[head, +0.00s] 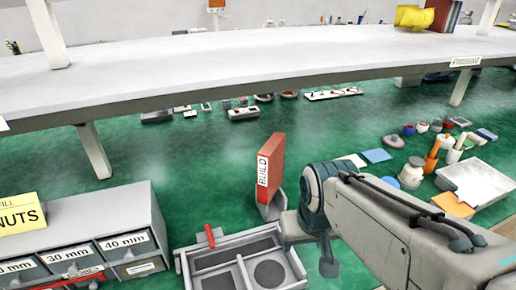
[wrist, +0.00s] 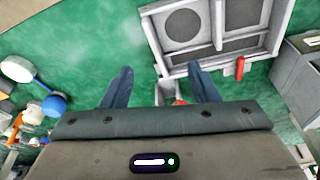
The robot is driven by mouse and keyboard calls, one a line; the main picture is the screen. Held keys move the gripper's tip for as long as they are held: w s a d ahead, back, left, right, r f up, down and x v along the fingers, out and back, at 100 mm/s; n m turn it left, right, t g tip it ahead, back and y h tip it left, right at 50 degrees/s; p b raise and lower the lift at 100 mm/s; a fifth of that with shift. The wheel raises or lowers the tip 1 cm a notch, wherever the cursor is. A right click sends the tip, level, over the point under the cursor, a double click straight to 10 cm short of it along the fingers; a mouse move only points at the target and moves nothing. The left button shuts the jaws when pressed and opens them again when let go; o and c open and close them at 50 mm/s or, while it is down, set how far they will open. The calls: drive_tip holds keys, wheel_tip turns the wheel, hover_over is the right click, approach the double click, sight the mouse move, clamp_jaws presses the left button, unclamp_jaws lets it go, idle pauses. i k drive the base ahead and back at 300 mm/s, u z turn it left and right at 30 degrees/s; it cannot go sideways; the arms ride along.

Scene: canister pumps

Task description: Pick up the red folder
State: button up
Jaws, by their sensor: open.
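The red folder (head: 271,160) stands upright on the green surface in the head view, with a white BUILD label on its narrow edge. It stands behind the grey tray and to the left of my arm. In the wrist view my gripper (wrist: 160,84) is open, with its two blue fingers spread apart. A small red patch (wrist: 180,102) shows between the fingers, close to the right one; it may be the folder. The palm hides most of what lies there, so I cannot tell whether the fingers touch it.
A grey compartment tray (head: 182,262) with a red-handled tool (head: 209,236) lies in front. A labelled drawer unit (head: 110,222) stands at left. A white shelf (head: 250,62) spans above the bench. White containers (head: 411,173) and small parts are at right.

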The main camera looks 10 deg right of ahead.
sight(271, 156)
drive_tip(key=u, duration=1.75)
drive_tip(key=k, duration=0.55)
drive_tip(key=z, duration=1.35)
drive_tip(key=i, duration=0.5)
